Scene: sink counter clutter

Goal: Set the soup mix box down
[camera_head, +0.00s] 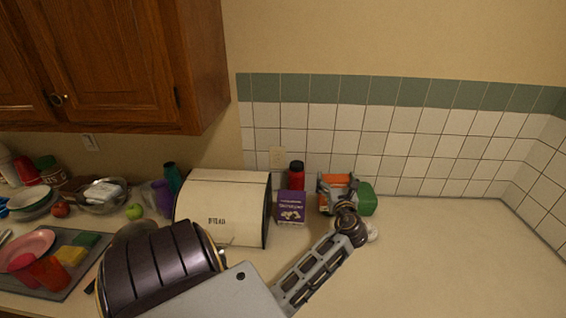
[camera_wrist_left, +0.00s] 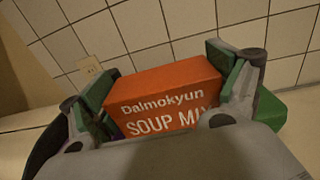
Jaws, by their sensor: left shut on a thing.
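The soup mix box (camera_wrist_left: 165,90) is orange, with "Dalmokyun SOUP MIX" lettering. In the left wrist view it sits between the two green-padded fingers of my left gripper (camera_wrist_left: 168,97), which is shut on it. In the head view the orange box (camera_head: 336,180) shows at the back of the counter, partly hidden by my left gripper (camera_head: 338,190). I cannot tell whether the box's bottom touches the counter (camera_head: 440,255). My right gripper is not in view.
A purple box (camera_head: 291,207) and a red bottle (camera_head: 296,176) stand just left of the soup box, beside the bread bin (camera_head: 222,205). A green object (camera_head: 368,201) is close on the right. The counter further right is clear. Tiled wall (camera_head: 400,150) is behind.

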